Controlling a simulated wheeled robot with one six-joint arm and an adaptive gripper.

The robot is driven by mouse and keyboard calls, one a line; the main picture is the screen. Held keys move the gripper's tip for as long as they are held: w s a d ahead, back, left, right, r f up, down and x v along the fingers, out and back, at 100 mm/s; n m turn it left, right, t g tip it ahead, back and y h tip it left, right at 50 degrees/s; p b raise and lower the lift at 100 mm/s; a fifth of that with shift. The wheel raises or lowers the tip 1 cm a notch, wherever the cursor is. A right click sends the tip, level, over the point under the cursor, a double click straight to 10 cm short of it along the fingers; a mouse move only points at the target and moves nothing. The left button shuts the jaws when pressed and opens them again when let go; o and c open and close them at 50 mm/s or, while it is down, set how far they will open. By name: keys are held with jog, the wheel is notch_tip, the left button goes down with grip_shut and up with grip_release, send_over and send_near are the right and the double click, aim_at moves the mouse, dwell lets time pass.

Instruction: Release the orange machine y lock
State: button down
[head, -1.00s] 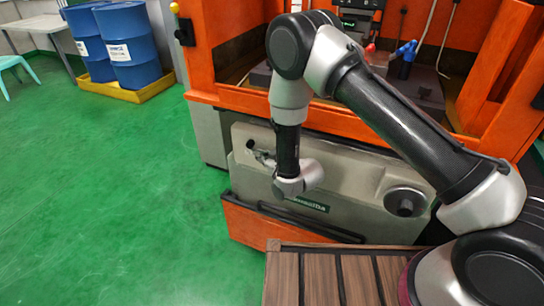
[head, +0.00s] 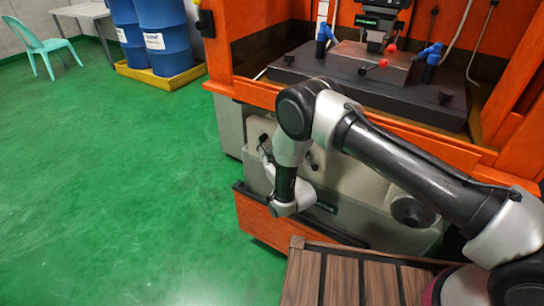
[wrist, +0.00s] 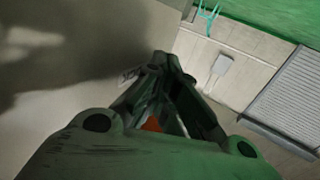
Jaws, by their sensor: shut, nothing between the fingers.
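The orange machine (head: 390,140) fills the right half of the head view, with a grey-beige front panel (head: 345,187) below its bed. A small dark knob (head: 264,138) is on the panel's upper left, close to my gripper (head: 265,157). I cannot tell which of these is the y lock. My gripper is shut and empty, beside the panel's left part. I cannot tell whether it touches anything. The wrist view shows the fingers (wrist: 165,70) together, with a pale surface at left.
A large dark handwheel (head: 412,210) is at the panel's lower right. On the bed are blue-handled clamps (head: 431,55) and red-knobbed parts (head: 383,64). Blue barrels (head: 160,38) stand in a yellow tray (head: 165,80) at back left. The green floor at left is clear.

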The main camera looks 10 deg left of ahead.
jog(key=shift+w+a+m+t+y, duration=0.15)
jog(key=shift+w+a+t+y, duration=0.15)
jog(key=shift+a, duration=0.5)
jog(key=shift+w+a+m+t+y, duration=0.15)
jog(key=shift+w+a+t+y, duration=0.1)
jog(key=shift+a, duration=0.55)
jog(key=shift+a+r, duration=0.15)
jog(key=shift+a, duration=0.05)
